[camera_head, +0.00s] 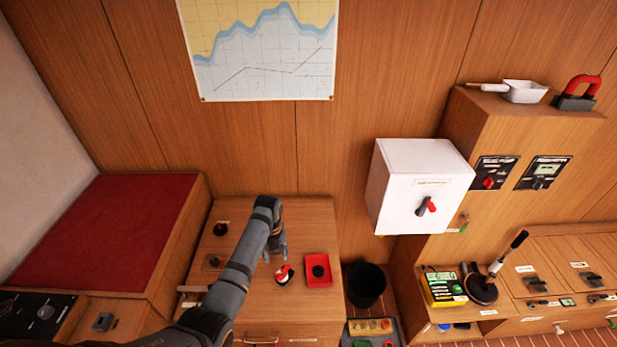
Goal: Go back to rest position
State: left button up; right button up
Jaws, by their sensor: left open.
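My left arm reaches in from the bottom left over a wooden cabinet top (315,222). My left gripper (277,248) is at the arm's far end, pointing down above that top, and it is open. I see nothing held in it. A small red and white round object (284,274) lies just below and right of the gripper, apart from it as far as I can tell. A red square tray (318,270) with a dark round piece in it sits further right on the same top. My right gripper is not in view.
A white wall box (418,187) with a red-handled switch juts out at the right. A black bin (366,284) stands beside the cabinet. A red-topped bench (105,230) is at the left. A yellow device (443,287) and a lever (508,253) are on the right counter.

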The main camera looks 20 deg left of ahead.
pick_arm(q)
jog(key=s+r+n+t+y, duration=0.15)
jog(key=s+r+n, duration=0.35)
jog(key=s+n, duration=0.75)
jog(key=s+r+n+t+h, duration=0.15)
jog(key=s+r+n, duration=0.25)
jog(key=s+n, duration=0.85)
notch_tip(320, 180, down, 33)
jog(key=a+n+y+b, duration=0.1)
jog(key=a+n+b, duration=0.2)
jog(key=n+b, duration=0.2)
jog(key=s+f+g+b, duration=0.1)
jog(key=s+f+b, duration=0.2)
jog(key=s+f, duration=1.4)
jog(key=shift+s+a+f+g+b, duration=0.3)
jog(key=shift+s+f+g, duration=0.1)
jog(key=shift+s, duration=0.1)
